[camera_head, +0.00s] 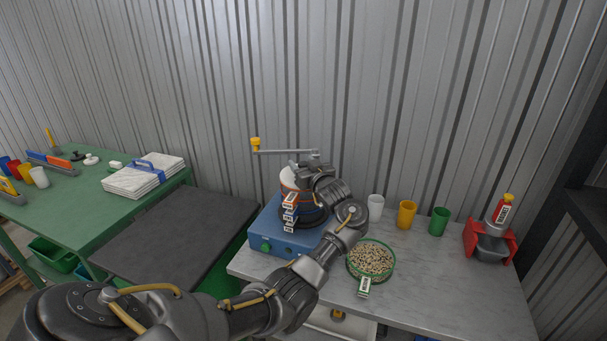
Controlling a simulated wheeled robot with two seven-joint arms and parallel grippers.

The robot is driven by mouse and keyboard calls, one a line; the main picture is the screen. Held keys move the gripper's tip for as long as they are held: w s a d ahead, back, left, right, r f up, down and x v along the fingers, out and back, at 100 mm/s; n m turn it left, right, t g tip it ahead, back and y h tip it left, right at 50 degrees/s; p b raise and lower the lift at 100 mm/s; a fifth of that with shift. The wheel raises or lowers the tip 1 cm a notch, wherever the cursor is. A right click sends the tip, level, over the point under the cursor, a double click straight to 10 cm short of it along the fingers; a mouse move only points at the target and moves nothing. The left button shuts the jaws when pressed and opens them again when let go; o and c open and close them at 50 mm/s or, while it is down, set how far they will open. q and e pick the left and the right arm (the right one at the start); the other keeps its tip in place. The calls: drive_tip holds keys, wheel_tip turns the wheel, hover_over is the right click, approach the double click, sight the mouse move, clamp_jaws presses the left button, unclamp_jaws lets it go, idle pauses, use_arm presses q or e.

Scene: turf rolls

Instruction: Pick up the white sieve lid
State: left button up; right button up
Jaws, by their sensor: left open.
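A stack of sieves (290,212) with labelled tags stands on a blue shaker base (267,228) on the right-hand table. The white sieve lid (289,178) appears at the top of the stack, largely covered by my left gripper and wrist. My left gripper (297,165) is open, at the top of the stack beside the lid. Its fingertips are small and dark here, and I cannot tell whether they touch the lid. My right gripper is not in view.
A green-rimmed sieve of grains (371,260) sits in front of white, yellow (406,214) and green cups. A red stand (487,244) is at the right. A crank arm with a yellow knob (256,144) extends behind the stack. The table's front right is clear.

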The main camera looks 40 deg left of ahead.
sight(303, 164)
use_arm(q)
drive_tip(key=c, duration=1.1)
drive_tip(key=shift+r+b, duration=0.35)
drive_tip(key=shift+r, duration=0.15)
drive_tip(key=r, duration=0.1)
drive_tip(key=r+b, duration=0.1)
drive_tip(key=shift+s+d+r, duration=0.1)
drive_tip(key=shift+s+r, duration=0.15)
drive_tip(key=shift+r, duration=0.1)
drive_tip(key=s+d+r+b, duration=0.2)
drive_tip(key=s+d+r, duration=0.3)
drive_tip(key=s+r, duration=0.4)
drive_tip(key=s, duration=0.3)
drive_tip(key=shift+s+d+r, duration=0.15)
drive_tip(key=shift+s+d, duration=0.05)
